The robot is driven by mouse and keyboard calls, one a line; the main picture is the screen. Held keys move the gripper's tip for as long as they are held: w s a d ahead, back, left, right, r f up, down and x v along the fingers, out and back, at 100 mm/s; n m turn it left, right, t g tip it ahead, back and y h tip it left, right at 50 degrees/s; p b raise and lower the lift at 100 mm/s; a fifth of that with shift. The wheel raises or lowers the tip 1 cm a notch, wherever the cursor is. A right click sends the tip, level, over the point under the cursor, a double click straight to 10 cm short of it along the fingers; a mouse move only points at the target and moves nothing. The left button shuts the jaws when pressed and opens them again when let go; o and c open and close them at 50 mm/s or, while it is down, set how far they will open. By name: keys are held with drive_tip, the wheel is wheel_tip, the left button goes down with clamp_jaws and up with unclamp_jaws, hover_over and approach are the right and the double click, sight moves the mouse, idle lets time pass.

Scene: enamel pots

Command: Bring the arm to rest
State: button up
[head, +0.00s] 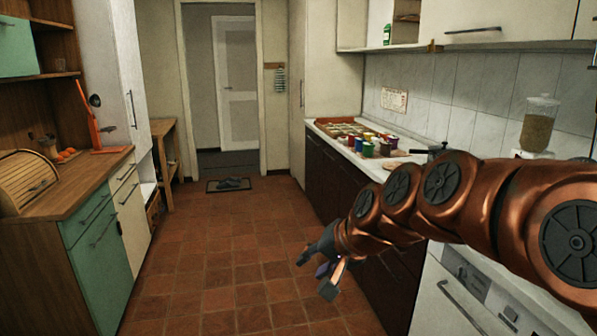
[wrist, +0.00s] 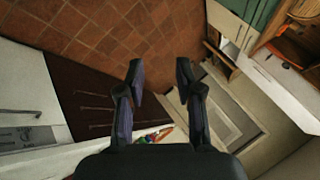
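My gripper (head: 312,272) is at the end of my copper-coloured arm, which reaches in from the right in the head view. It hangs over the red tiled floor, left of the right-hand counter and apart from it. In the wrist view my gripper (wrist: 158,78) shows two dark fingers spread apart, with nothing between them. Behind the fingers lie the tiled floor and the dark cabinet fronts.
Several coloured enamel pots (head: 367,149) stand on the right counter (head: 341,139), near a tray (head: 345,128). A glass jar (head: 538,123) stands farther right. The left counter (head: 72,187) holds a bread box (head: 27,182). The floor (head: 215,245) between is clear.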

drive_tip(key=s+d+f+n+g+h+p, duration=0.1)
drive_tip(key=s+d, duration=0.4)
drive_tip(key=s, duration=0.5)
drive_tip(key=s+d+f+n+g+h+p, duration=0.1)
drive_tip(key=s+d+g+p, duration=0.3)
drive_tip(key=s, duration=0.7)
drive_tip(key=s+d+f+n+g+h+p, duration=0.1)
drive_tip(key=s+d+f+g+h+p, duration=0.1)
drive_tip(key=s+d, duration=0.4)
drive_tip(key=s+h+p, duration=0.1)
drive_tip(key=s, duration=0.3)
drive_tip(key=shift+s+g, duration=0.15)
drive_tip(key=shift+g, duration=0.15)
drive_tip(key=shift+f, duration=0.1)
